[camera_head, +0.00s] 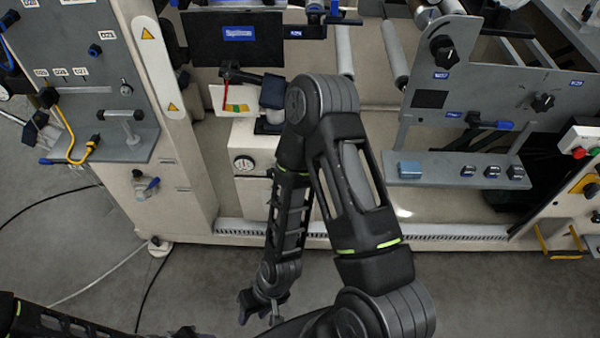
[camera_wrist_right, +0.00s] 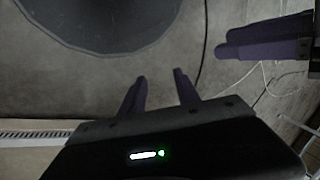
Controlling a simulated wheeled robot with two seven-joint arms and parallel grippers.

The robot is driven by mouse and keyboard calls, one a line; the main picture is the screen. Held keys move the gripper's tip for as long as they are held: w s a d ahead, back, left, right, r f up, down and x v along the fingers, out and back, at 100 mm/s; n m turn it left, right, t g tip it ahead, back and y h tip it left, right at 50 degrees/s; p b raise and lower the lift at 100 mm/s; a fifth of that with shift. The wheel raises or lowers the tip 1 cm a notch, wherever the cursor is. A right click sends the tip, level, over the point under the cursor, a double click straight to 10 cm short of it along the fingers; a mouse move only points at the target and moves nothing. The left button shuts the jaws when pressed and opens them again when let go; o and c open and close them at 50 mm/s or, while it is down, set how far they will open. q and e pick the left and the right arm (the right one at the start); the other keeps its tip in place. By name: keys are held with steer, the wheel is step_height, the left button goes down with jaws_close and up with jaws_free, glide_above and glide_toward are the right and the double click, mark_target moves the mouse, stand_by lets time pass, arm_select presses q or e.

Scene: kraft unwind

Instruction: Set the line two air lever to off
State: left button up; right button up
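A blue-handled lever (camera_head: 148,185) sits low on the cream machine column at the left. Another blue-handled lever (camera_head: 490,122) is on the grey panel at the right. My right gripper (camera_head: 262,308) hangs over the floor, apart from all levers. In the right wrist view its fingers (camera_wrist_right: 160,92) are spread and empty. My left gripper (camera_head: 186,333) is at the bottom edge; its purple fingers (camera_wrist_right: 265,42) also show in the right wrist view.
A yellow cable (camera_head: 72,140) hangs on the left grey panel. A grey shelf (camera_head: 400,182) juts out at the right. Cables (camera_head: 150,290) lie on the floor; the floor before the machine is otherwise mostly clear.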

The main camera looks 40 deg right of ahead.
steer(key=w+d+f+m+t+h+b, duration=0.1)
steer(key=w+d+f+b, duration=0.2)
steer(key=w+d+b, duration=0.55)
steer(key=w+d+f+t+h+b, duration=0.15)
steer(key=w+d+b, duration=0.35)
steer(key=w, duration=0.6)
steer(key=w+d+r+m+h+b, duration=0.2)
steer(key=d+r+b, duration=0.4)
steer(key=d, duration=0.4)
steer(key=w+d+r+m+h+b, duration=0.2)
steer(key=w+d+r+b, duration=0.3)
steer(key=d, duration=0.5)
steer(key=shift+d+r+m+b, duration=0.3)
steer(key=shift+d+r+b, duration=0.1)
steer(key=shift+r, duration=0.3)
steer(key=shift+w+f+t+h, duration=0.15)
steer(key=shift+t+h, duration=0.1)
steer(key=b+x, duration=0.1)
steer(key=x, duration=0.6)
steer(key=shift+w+f+b, duration=0.15)
steer(key=shift+f+b, duration=0.15)
steer(key=shift+b, duration=0.1)
